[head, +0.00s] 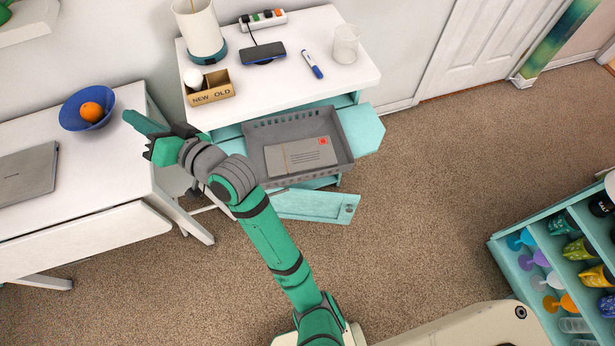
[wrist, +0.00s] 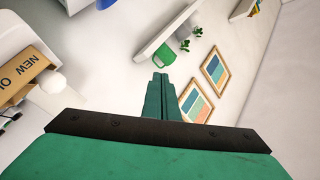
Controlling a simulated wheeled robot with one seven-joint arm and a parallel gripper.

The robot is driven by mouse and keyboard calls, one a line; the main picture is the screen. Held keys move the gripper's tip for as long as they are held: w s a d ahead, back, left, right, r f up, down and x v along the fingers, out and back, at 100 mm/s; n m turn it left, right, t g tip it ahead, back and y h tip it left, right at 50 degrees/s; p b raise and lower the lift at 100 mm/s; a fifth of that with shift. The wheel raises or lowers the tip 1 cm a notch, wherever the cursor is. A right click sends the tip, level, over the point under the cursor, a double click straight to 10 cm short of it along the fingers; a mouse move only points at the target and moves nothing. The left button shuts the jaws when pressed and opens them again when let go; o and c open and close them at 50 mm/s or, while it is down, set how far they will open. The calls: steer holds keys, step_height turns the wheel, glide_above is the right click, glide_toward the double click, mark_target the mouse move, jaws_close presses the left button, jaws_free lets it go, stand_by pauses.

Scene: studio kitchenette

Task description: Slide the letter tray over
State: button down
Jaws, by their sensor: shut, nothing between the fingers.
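The letter tray (head: 257,160) is a grey slatted tray holding a grey envelope (head: 300,157) with a red mark. It sits at the front of the white-topped teal cabinet (head: 360,125), below the top and over a teal pulled-out part. My gripper (head: 128,116) is shut and empty, up and left of the tray in the head view, beside the blue bowl. My arm passes in front of the tray's left side and hides part of it. The wrist view shows my closed fingers (wrist: 160,78) pointing towards the wall; the tray is not seen there.
A blue bowl (head: 72,118) with an orange (head: 91,112) and a laptop (head: 28,175) are on the left desk. A teal door (head: 310,207) hangs open.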

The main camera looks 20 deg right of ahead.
steer(key=n+g, duration=0.1)
steer(key=g+h, duration=1.2)
steer(key=g, duration=0.1)
glide_toward(309, 178)
steer(key=s+r, duration=0.3)
steer(key=s, duration=0.3)
steer(key=shift+w+a+f, duration=0.15)
steer(key=shift+w+f, duration=0.6)
steer(key=shift+f, duration=0.9)
steer(key=shift+w+a+f, duration=0.15)
steer(key=shift+w+f, duration=0.6)
steer(key=shift+f, duration=0.9)
steer(key=shift+w+a+f, duration=0.1)
steer(key=shift+w+f, duration=0.6)
steer(key=shift+f, duration=0.95)
